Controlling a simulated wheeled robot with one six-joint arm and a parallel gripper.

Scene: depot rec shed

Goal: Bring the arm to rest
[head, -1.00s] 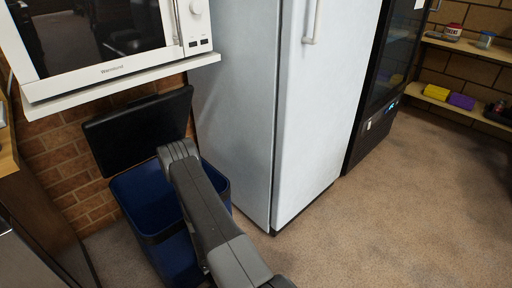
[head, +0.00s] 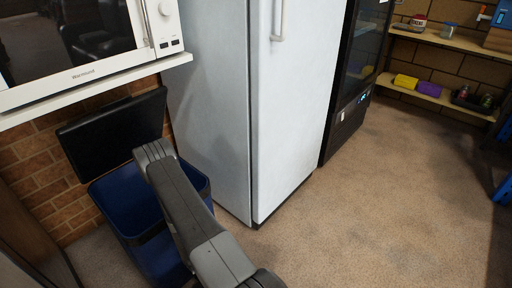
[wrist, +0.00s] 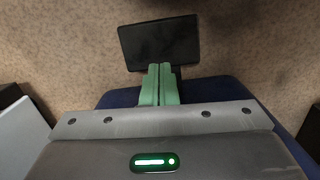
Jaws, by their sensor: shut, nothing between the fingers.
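My arm (head: 185,205) reaches from the bottom of the head view up and left, across the front of an open blue bin (head: 112,197). My gripper does not show in the head view. In the wrist view, my gripper (wrist: 159,70) has its two green fingers pressed together, with nothing between them. Blue surfaces, seemingly the bin (wrist: 222,90), show behind the gripper. A dark flat panel (wrist: 158,42) lies beyond the fingertips; I cannot tell if they touch it.
A white microwave (head: 75,45) sits on a shelf above the bin's raised black lid (head: 112,135). A pale fridge (head: 290,110) and dark glass-door cooler (head: 352,85) stand to the right. Wooden shelves (head: 440,50) hold small items. The carpet (head: 390,200) is clear at right.

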